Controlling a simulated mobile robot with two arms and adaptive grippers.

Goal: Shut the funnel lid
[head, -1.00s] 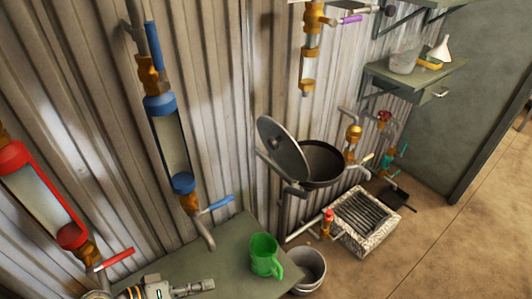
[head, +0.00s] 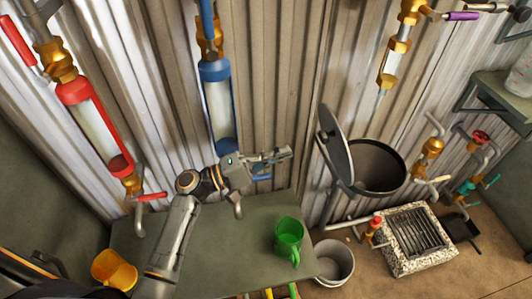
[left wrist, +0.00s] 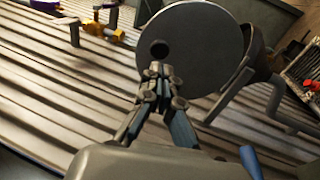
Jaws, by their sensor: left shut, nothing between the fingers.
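The funnel lid (head: 334,145) is a round dark grey disc. It stands open, steeply tilted, at the left side of the dark funnel (head: 377,168), whose mouth is uncovered. In the left wrist view the lid (left wrist: 207,55) faces me with a dark round hole or knob near its left edge, and part of the funnel (left wrist: 257,50) shows behind it. My left gripper (head: 287,153) is shut and empty, a little left of the lid. In the left wrist view its fingertips (left wrist: 161,72) overlap the lid's lower left edge; contact cannot be told. My right gripper is not in view.
A blue-framed sight tube (head: 217,100) hangs on the corrugated wall behind my left arm. A green mug (head: 289,236) stands on the green table (head: 220,268) below. A grey bucket (head: 334,262) and a grated stone drain (head: 418,238) are on the floor.

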